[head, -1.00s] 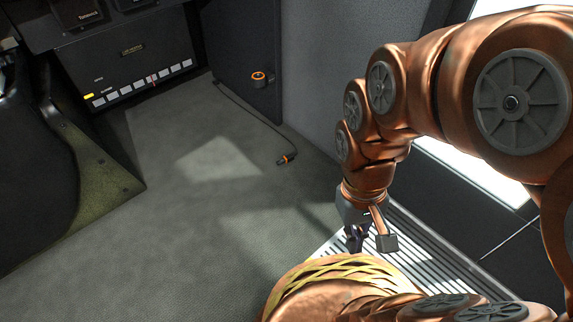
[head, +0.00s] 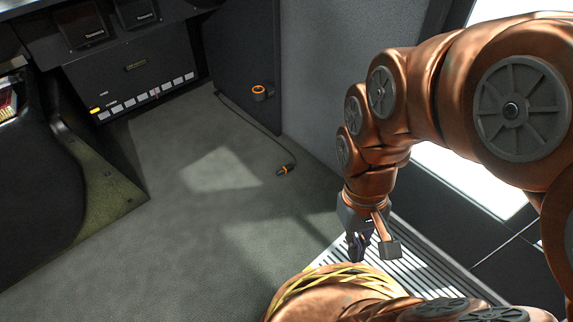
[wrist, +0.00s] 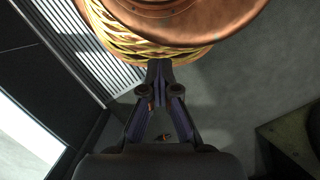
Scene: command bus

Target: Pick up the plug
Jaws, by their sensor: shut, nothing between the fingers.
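The plug (head: 284,170) is a small black piece with an orange band. It lies on the grey floor, at the end of a thin dark cable that runs to the base of the dark panel. My gripper (head: 358,258) hangs to the right of the plug and nearer to me, apart from it. In the wrist view its fingers (wrist: 159,68) meet at the tips and hold nothing. A small orange spot shows between the finger links there; I cannot tell whether it is the plug.
An orange-ringed socket (head: 261,92) sits on the dark panel (head: 245,60). A control box with a row of buttons (head: 150,95) stands at the back left, a dark seat-like block (head: 40,170) at left. A ribbed strip (head: 425,265) lies at right. The middle floor is clear.

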